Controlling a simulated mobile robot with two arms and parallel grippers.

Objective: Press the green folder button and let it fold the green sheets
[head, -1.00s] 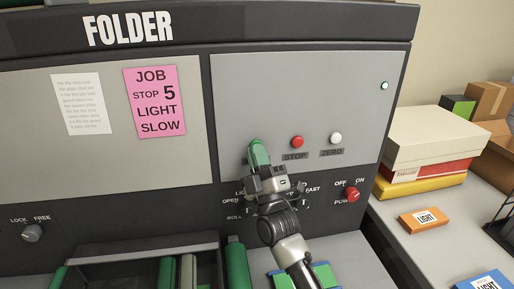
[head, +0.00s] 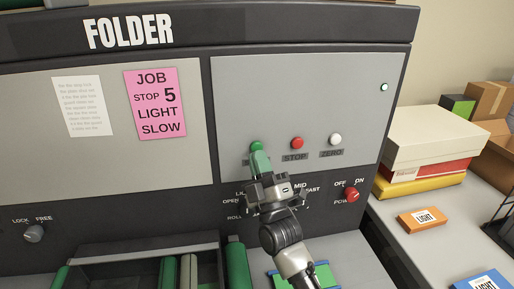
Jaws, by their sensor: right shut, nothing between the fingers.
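The green button (head: 257,145) sits on the grey panel of the folder, left of the red STOP button (head: 297,143) and the white ZERO button (head: 335,139). My right gripper (head: 260,158) is shut and empty, its green-tinted fingertips just below and in front of the green button. I cannot tell whether they touch it. The label under the button is mostly hidden by the gripper. Green sheets (head: 323,275) with blue edges show partly at the bottom, behind my right arm. My left gripper is out of view.
A pink job card (head: 155,103) reads STOP 5, LIGHT, SLOW. A red power knob (head: 351,195) and a LOCK/FREE knob (head: 33,234) are on the dark strip. Green rollers (head: 236,265) lie below. Boxes (head: 430,140) stand on the right table.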

